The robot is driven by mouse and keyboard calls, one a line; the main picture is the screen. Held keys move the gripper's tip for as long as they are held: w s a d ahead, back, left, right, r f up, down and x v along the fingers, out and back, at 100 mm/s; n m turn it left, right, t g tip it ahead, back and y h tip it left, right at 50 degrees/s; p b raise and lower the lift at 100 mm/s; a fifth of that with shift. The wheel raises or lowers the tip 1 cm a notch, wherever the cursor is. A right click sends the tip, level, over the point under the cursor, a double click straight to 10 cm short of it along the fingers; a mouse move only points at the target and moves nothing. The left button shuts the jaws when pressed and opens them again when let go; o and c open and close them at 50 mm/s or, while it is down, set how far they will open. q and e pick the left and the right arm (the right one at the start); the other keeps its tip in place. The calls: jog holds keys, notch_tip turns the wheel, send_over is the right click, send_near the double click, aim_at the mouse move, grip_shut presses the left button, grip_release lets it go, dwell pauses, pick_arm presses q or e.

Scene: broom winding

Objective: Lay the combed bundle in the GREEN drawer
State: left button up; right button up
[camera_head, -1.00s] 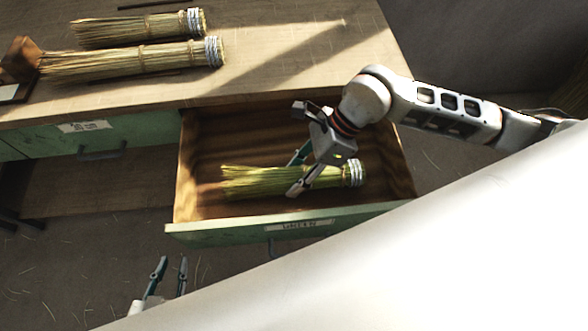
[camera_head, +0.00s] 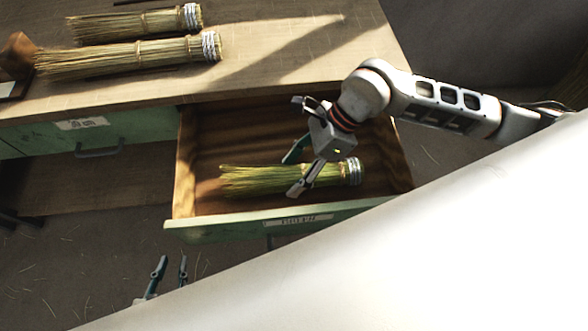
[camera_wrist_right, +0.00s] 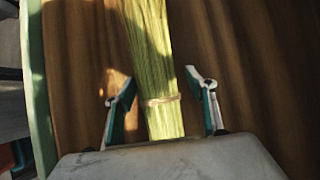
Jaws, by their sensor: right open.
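The open green drawer (camera_head: 215,236) has a wooden inside and a label on its front. A green-tinged straw bundle (camera_head: 250,181) with a white-wrapped end lies inside it, along the drawer's width. My right gripper (camera_head: 292,172) is over the bundle, with its fingers open on either side of it. In the right wrist view the bundle (camera_wrist_right: 150,50) runs between the two spread fingers (camera_wrist_right: 160,90), with a gap at each side, and a tie band shows near them. My left gripper (camera_head: 170,270) is low at the left, outside the drawer, its fingers apart and empty.
Two more straw bundles, an upper one (camera_head: 130,23) and a lower one (camera_head: 120,57), lie on the wooden bench top (camera_head: 290,65). A closed green drawer (camera_head: 135,132) with a handle is to the left. A large white surface covers the lower right.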

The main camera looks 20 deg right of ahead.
pick_arm(q)
jog(key=shift+d+r, duration=0.1)
pick_arm(e)
jog(key=v, duration=1.2)
jog(key=shift+f, duration=0.1)
jog(key=x, duration=1.2)
jog(key=shift+a, duration=0.1)
jog(key=shift+w+r, duration=0.1)
jog(key=shift+r, duration=0.45)
jog(key=shift+r+p, duration=0.35)
jog(key=shift+r, duration=0.1)
pick_arm(q)
jog(key=shift+a, duration=0.2)
pick_arm(e)
jog(key=shift+f, duration=0.1)
